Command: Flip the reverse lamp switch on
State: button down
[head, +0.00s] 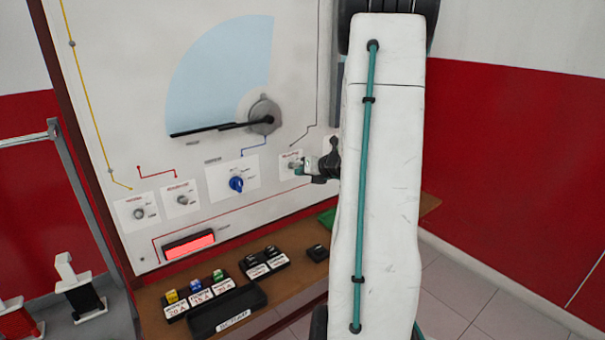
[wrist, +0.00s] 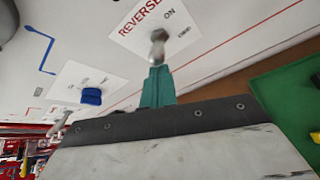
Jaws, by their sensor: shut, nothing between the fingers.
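The reverse lamp switch is a metal toggle (wrist: 158,45) on a white plate whose visible print includes "REVERSE" and "ON". In the head view its small plate (head: 287,158) sits on the panel just left of my gripper (head: 302,168). My gripper is shut and empty. In the wrist view its teal fingers (wrist: 157,85) point at the toggle, with their tip right at the lever's near end. I cannot tell whether they touch. The lever's tilt is hard to read, and the gripper partly covers the plate in the head view.
A blue rotary knob (head: 236,184) is left of the switch, with two more toggles (head: 182,200) (head: 139,213) beyond. A wiper arm (head: 215,127) is above. A wooden shelf (head: 150,298) below holds fuses, a black tray (head: 228,312) and a green tray (wrist: 285,100).

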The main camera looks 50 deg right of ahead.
notch_tip(320, 180, down, 4)
jog(key=s+a, duration=0.1)
jog(key=a, duration=0.2)
jog(key=s+r, duration=0.7)
jog(key=shift+r, duration=0.4)
